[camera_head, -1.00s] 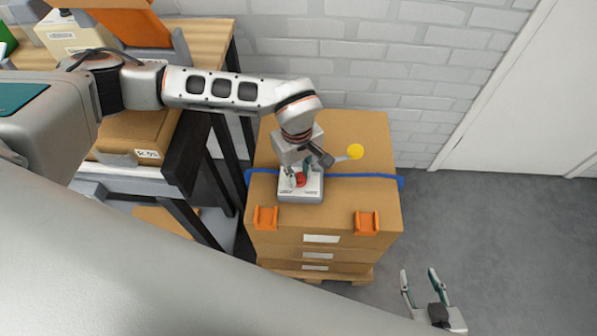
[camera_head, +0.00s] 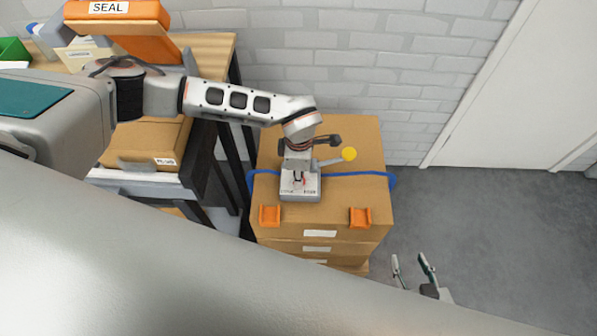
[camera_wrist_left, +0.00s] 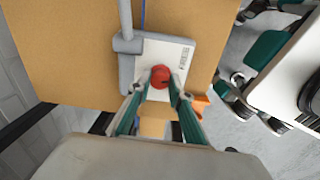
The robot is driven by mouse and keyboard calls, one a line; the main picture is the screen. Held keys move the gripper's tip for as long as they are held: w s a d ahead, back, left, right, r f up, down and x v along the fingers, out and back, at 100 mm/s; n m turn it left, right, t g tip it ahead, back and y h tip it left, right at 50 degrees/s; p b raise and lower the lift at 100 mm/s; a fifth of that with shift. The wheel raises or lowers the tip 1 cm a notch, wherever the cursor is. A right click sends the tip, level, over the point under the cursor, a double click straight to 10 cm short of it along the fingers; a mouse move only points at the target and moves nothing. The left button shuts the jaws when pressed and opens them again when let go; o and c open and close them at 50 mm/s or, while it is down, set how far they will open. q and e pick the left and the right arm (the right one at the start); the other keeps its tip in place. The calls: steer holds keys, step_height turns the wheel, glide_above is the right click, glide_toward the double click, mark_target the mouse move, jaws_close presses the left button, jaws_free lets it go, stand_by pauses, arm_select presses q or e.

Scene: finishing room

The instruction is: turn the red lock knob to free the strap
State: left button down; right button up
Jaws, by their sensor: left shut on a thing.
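The red lock knob (camera_wrist_left: 161,76) sits on a pale grey lock housing (camera_head: 312,195), which also shows in the left wrist view (camera_wrist_left: 172,52). My left gripper (camera_head: 299,180) points down on the housing. In the left wrist view its two fingers (camera_wrist_left: 160,84) are shut on the knob's sides. In the head view the fingers mostly hide the knob. A blue strap (camera_head: 355,173) runs across the top carton on both sides of the housing. A grey lever with a yellow ball end (camera_head: 349,154) sticks out right of the housing. My right gripper (camera_head: 408,260) is open and empty, low at right.
Stacked cartons (camera_head: 345,135) carry the strap, with orange corner pieces (camera_head: 270,216) at the front edge. A wooden bench (camera_head: 208,52) with boxes stands at left. A white brick wall (camera_head: 340,60) is behind. Grey floor (camera_head: 480,230) is clear at right.

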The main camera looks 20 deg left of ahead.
arm_select(q)
steer(key=n+p, duration=0.1)
steer(key=n, duration=0.3)
steer(key=shift+p, duration=0.35)
steer(key=shift+n, duration=0.8)
steer(key=shift+p, duration=0.3)
arm_select(e)
steer(key=r, duration=0.1)
steer(key=w+r, duration=0.1)
steer(key=r, duration=0.1)
steer(key=shift+r, duration=0.3)
arm_select(q)
steer(key=shift+n, duration=0.4)
arm_select(e)
steer(key=shift+s+f, duration=0.1)
arm_select(q)
steer(key=c, duration=1.9)
jaws_free()
steer(key=shift+o, duration=0.4)
arm_select(e)
steer(key=shift+r, duration=0.2)
steer(key=shift+d, duration=0.1)
